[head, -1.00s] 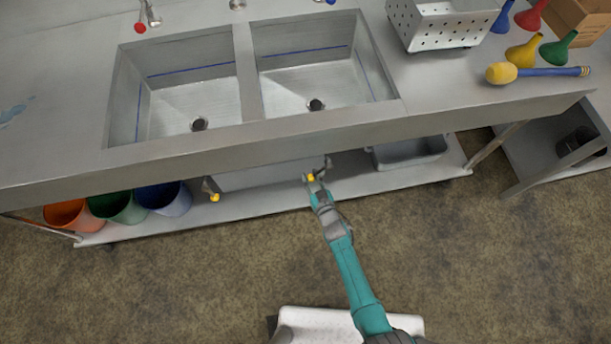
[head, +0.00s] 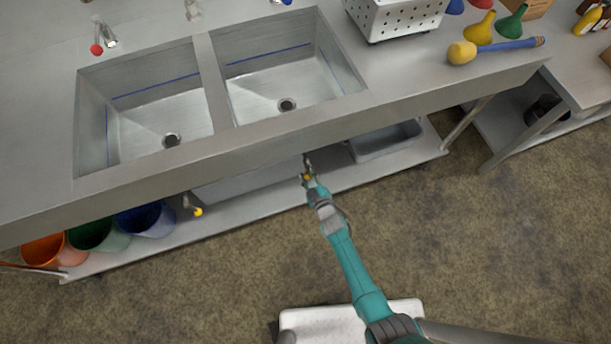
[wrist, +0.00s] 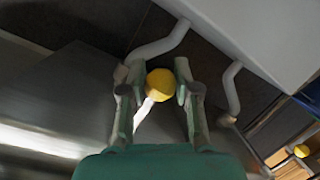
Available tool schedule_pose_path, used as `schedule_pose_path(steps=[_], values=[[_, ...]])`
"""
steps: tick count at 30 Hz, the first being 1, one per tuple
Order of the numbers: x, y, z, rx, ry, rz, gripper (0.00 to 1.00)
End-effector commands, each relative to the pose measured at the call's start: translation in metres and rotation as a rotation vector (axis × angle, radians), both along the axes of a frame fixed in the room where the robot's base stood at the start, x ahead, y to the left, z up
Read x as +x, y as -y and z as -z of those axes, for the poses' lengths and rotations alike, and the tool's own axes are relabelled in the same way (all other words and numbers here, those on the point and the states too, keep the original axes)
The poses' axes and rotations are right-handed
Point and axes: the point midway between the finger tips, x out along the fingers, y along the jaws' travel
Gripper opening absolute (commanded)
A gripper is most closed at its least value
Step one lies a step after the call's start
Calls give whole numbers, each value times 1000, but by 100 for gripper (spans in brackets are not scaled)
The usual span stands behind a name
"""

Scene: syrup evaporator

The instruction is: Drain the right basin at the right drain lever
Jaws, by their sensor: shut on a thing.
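The right basin (head: 262,86) is a steel sink with a blue line on its walls and a dark drain hole (head: 287,104) in its floor. I cannot tell whether it holds liquid. Below it, under the counter front, is the right drain lever with a yellow knob (head: 307,177). My gripper (head: 309,177) is at this knob. In the wrist view the yellow knob (wrist: 160,84) sits between the two fingers of my gripper (wrist: 157,92), which is shut on it. The lever's pipe is partly hidden.
The left basin (head: 155,115) has its own yellow-knobbed lever (head: 198,212) below. Orange, green and blue buckets (head: 147,219) and a grey tub (head: 385,140) are on the lower shelf. The floor in front is clear.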

Motion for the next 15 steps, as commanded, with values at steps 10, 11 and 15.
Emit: schedule_pose_path(steps=[10, 11, 15], values=[[1, 1, -1, -11, 5, 1, 0], [1, 1, -1, -11, 5, 1, 0], [1, 2, -1, -10, 5, 1, 43]])
